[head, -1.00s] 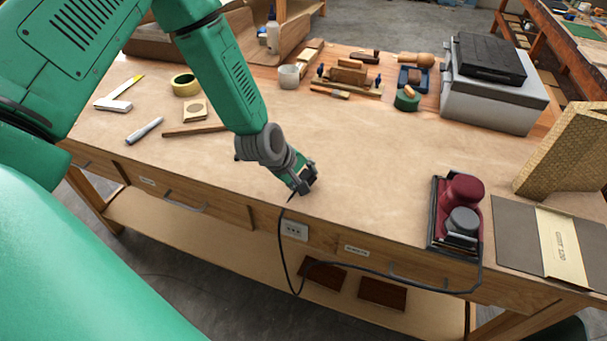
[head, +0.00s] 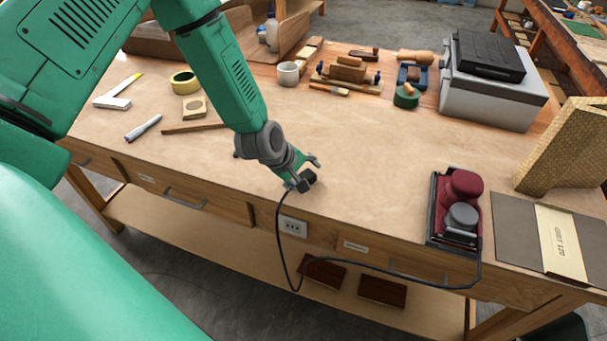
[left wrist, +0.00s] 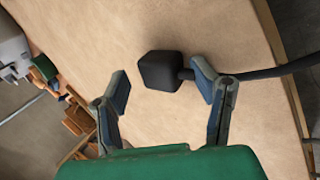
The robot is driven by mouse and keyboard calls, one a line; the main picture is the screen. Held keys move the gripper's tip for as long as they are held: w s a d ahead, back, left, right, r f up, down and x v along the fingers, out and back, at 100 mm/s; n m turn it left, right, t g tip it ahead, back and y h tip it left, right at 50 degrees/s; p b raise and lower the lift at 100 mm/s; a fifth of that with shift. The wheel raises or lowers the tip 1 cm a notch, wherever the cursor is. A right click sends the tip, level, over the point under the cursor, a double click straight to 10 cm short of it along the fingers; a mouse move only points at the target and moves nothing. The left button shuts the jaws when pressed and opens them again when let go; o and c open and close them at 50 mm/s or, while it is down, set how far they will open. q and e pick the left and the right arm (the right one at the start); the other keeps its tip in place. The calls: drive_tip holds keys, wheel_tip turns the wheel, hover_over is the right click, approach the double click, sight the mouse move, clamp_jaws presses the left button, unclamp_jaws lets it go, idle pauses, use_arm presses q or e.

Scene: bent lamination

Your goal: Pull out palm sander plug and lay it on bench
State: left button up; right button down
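The black sander plug (head: 307,179) lies on the bench top (head: 370,160) near its front edge. It also shows in the left wrist view as a dark block (left wrist: 161,72). My left gripper (head: 308,171) is open just above the bench, its fingers spread on either side of the plug with a gap showing. The cord (head: 285,260) runs from the plug over the front edge, hangs in a loop and leads right to the sander. The dark red palm sander (head: 463,187) sits in a black tray at the right. The socket (head: 293,226) on the bench front is empty. My right gripper is out of view.
A grey case (head: 490,98) stands at the back right, with a tan block (head: 565,145) and a folder (head: 560,240) to the right. A plane, cup, tape and other hand tools lie at the back and left. The middle of the bench is clear.

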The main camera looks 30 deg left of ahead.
use_arm(q)
drive_tip(key=shift+s+d, duration=0.1)
drive_tip(key=shift+s+r, duration=0.15)
drive_tip(key=shift+r, duration=0.2)
drive_tip(key=v, duration=1.1)
drive_tip(key=s+d+f+m+g+y+b, duration=0.1)
drive_tip(key=s+d+f+m+g+b, duration=0.1)
drive_tip(key=s+f+m+b, duration=0.5)
drive_tip(key=s+d+f+m+g+b, duration=0.3)
drive_tip(key=s+f+m+b, duration=0.3)
drive_tip(key=s+f, duration=1.1)
wheel_tip(320, 180, down, 7)
drive_tip(key=m, duration=0.2)
drive_tip(key=shift+m+g+y+b, duration=0.3)
drive_tip(key=shift+g+y+b, duration=0.1)
